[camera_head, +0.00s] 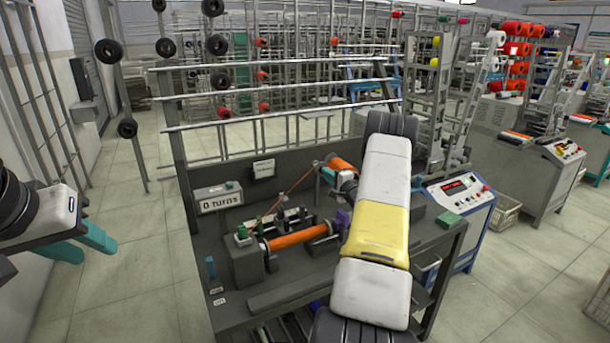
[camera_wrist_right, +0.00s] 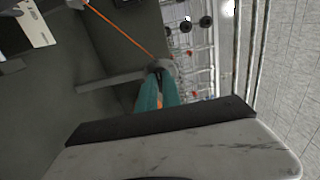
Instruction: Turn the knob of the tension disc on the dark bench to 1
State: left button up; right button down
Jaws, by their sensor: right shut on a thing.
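The dark bench (camera_head: 290,180) stands in the middle of the head view. The tension disc (camera_wrist_right: 170,67) shows as a grey round part in the right wrist view, with an orange thread (camera_wrist_right: 125,30) running to it. My right gripper (camera_wrist_right: 159,72) has its teal fingers close together at the disc, shut on what I take to be its knob. The fingers cover the knob, and its setting cannot be read. In the head view my right arm hides much of this area. My left gripper (camera_head: 88,245) is open and empty, off the bench to the left.
An orange bobbin (camera_head: 298,237) lies in the winder at the bench front. A box reading "0 turns" (camera_head: 218,199) stands at the back left. An orange yarn package (camera_head: 343,163) is near the tension disc. A metal rack (camera_head: 270,105) rises behind. The floor at left is clear.

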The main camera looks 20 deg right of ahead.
jog(key=shift+f, duration=0.1)
dwell(0.4)
jog(key=c, duration=1.5)
grip_release()
jog(key=s+a+r, duration=0.1)
jog(key=s+a, duration=0.1)
jog(key=s, duration=0.2)
jog(key=s+a+r, duration=0.2)
jog(key=s+a, duration=0.1)
jog(key=s, duration=0.2)
jog(key=s+a+r, duration=0.2)
jog(key=s+a, duration=0.1)
jog(key=s, duration=0.1)
jog(key=shift+s+a, duration=0.25)
jog(key=shift+s, duration=0.1)
jog(key=shift+r, duration=0.1)
